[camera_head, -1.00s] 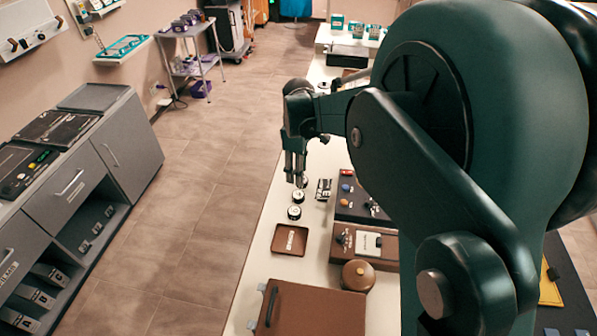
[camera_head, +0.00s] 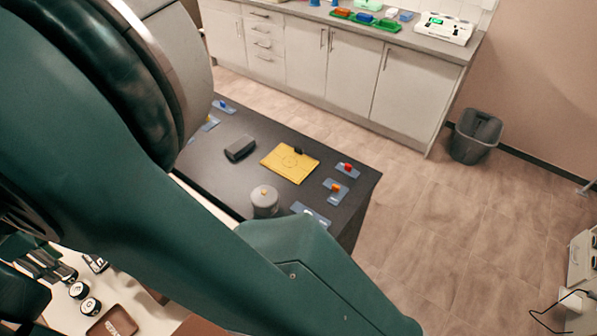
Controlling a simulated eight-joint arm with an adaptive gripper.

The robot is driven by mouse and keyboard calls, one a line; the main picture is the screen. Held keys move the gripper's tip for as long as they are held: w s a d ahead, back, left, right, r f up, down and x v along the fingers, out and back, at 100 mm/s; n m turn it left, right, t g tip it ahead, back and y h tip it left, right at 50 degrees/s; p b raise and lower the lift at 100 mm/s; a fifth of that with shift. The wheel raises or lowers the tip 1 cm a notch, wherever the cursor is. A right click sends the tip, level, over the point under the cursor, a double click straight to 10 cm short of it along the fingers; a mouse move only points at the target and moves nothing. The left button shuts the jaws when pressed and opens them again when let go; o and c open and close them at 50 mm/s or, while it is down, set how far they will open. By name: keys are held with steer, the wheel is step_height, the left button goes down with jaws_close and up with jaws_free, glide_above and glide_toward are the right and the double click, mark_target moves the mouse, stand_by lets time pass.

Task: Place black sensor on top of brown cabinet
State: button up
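My gripper (camera_head: 45,266) is at the lower left, dark and partly hidden by my arm. I cannot tell whether its fingers are open or shut, or whether they hold anything. Two small round black-and-white pieces (camera_head: 85,298) lie on the white counter beside it, to its lower right. I cannot tell which thing, if any, is the black sensor. A dark grey block (camera_head: 240,149) lies on the black table. A corner of a brown box, possibly the brown cabinet (camera_head: 200,328), shows at the bottom edge; the rest is out of view.
My arm crosses the view from upper left to bottom centre. A brown tray (camera_head: 113,322) sits on the white counter (camera_head: 150,312). The black table (camera_head: 215,170) holds a yellow board (camera_head: 290,163), a grey lidded pot (camera_head: 264,202) and small coloured pieces. A bin (camera_head: 474,137) stands on open floor.

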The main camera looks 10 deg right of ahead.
steer(key=w+d+r+m+y, duration=0.1)
steer(key=w+d+r+m, duration=0.2)
steer(key=w+d+r, duration=0.45)
steer(key=w+d+r+m, duration=0.25)
steer(key=w+d, duration=0.25)
steer(key=d, duration=0.6)
steer(key=w+d+r+m+t, duration=0.1)
steer(key=w+d+r+m, duration=0.15)
steer(key=d, duration=0.55)
steer(key=w+d+r+m+t, duration=0.1)
steer(key=d+r, duration=0.2)
steer(key=d, duration=0.5)
steer(key=w+d+r+m+t, duration=0.1)
steer(key=d+r+m, duration=0.15)
steer(key=d, duration=0.55)
steer(key=s+d+r+m+t, duration=0.1)
steer(key=s+d+r+m, duration=0.15)
steer(key=d, duration=0.75)
steer(key=s+d+r+m+t, duration=0.1)
steer(key=d+m, duration=0.2)
steer(key=d, duration=0.8)
steer(key=s+d+f+m+t, duration=0.1)
steer(key=s+d+f+m, duration=0.1)
steer(key=s+d, duration=0.3)
steer(key=s+d+f+m+t+h, duration=0.1)
steer(key=s+d+m, duration=0.4)
steer(key=d, duration=0.7)
steer(key=shift+s+d+f, duration=0.35)
steer(key=shift+s+f, duration=0.05)
steer(key=shift+f, duration=0.2)
